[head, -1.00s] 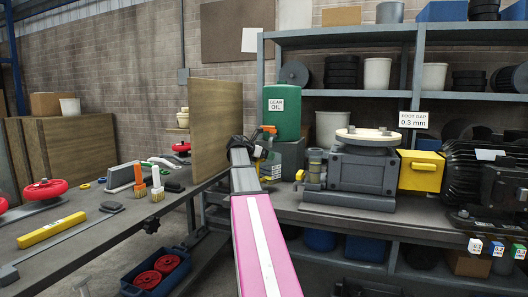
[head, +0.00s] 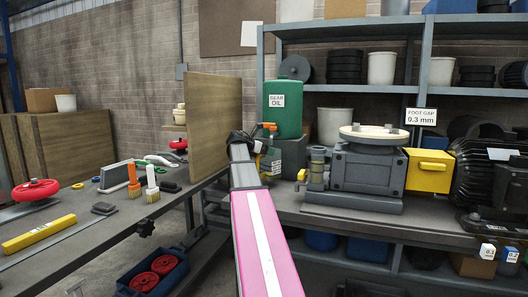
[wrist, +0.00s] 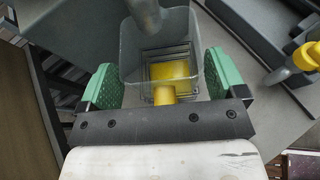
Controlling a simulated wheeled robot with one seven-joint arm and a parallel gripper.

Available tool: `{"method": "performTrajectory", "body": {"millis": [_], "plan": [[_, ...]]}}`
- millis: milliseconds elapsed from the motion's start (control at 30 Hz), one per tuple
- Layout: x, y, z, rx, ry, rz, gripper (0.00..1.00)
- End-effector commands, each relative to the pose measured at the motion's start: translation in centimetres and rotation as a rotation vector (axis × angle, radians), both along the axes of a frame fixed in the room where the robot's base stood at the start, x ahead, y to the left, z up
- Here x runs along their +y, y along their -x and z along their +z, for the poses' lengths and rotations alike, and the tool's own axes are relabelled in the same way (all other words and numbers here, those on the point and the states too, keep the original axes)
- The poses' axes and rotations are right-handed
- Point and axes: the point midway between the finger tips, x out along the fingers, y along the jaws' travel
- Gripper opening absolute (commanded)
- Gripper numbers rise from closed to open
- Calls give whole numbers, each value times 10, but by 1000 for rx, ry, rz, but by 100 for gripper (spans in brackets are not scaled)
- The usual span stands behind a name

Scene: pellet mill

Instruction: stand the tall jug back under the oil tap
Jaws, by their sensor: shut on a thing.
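My gripper (wrist: 165,88) is shut on the tall jug (wrist: 129,60), one green pad on each side of its walls. The jug is grey and see-through, with yellow at the bottom inside. A grey spout (wrist: 147,14) hangs over its mouth in the wrist view. In the head view the gripper (head: 254,145) is beside the oil tap (head: 269,127), which has an orange handle. The jug is mostly hidden behind my arm there.
A wooden board (head: 214,120) stands upright just left of my gripper. A grey machine (head: 365,170) with a round plate is to the right on the bench. The left bench (head: 75,250) holds brushes, a yellow bar and red handwheels. Crates stand below.

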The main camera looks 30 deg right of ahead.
Motion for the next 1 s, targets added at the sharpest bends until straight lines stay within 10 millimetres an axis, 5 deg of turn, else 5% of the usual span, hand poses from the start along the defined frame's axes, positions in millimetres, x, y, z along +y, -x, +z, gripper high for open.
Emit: {"method": "performTrajectory", "body": {"millis": [1000], "plan": [[0,0,-10,0,1,0,23]]}}
